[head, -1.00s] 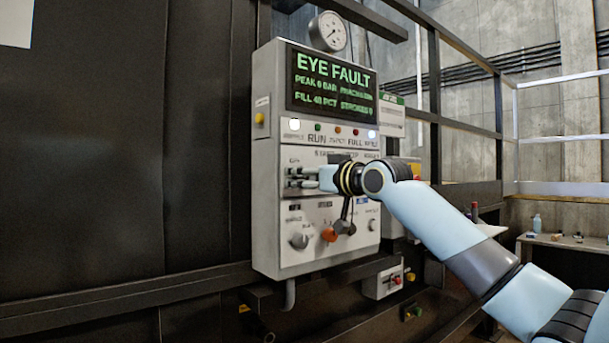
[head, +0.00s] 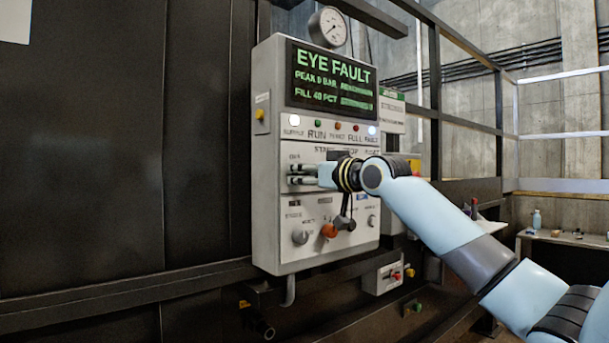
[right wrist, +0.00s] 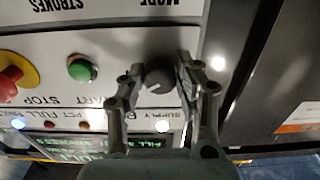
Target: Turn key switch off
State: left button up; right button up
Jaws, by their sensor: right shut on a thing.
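The key switch (right wrist: 158,74), a dark round knob, sits on the grey control panel (head: 275,240) at its left side, below the supply lamp (head: 294,121). My right gripper (head: 292,175) reaches it from the right in the head view. In the right wrist view my right gripper (right wrist: 158,82) has one finger on each side of the knob and is shut on it. The knob's pointer angle is hard to read. In the head view the fingers hide the knob. The display (head: 332,80) reads EYE FAULT. My left gripper is not in view.
A green start button (right wrist: 82,68) and a red stop button on a yellow ring (right wrist: 14,76) lie beside the knob. Lower on the panel are a grey knob (head: 300,237) and an orange one (head: 329,231). A gauge (head: 328,28) stands on top.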

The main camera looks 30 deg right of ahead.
jog(key=n+b, duration=0.1)
jog(key=n, duration=1)
jog(key=shift+d+n, duration=0.1)
jog(key=shift+n, duration=0.2)
dwell(0.3)
jog(key=o, duration=1.1)
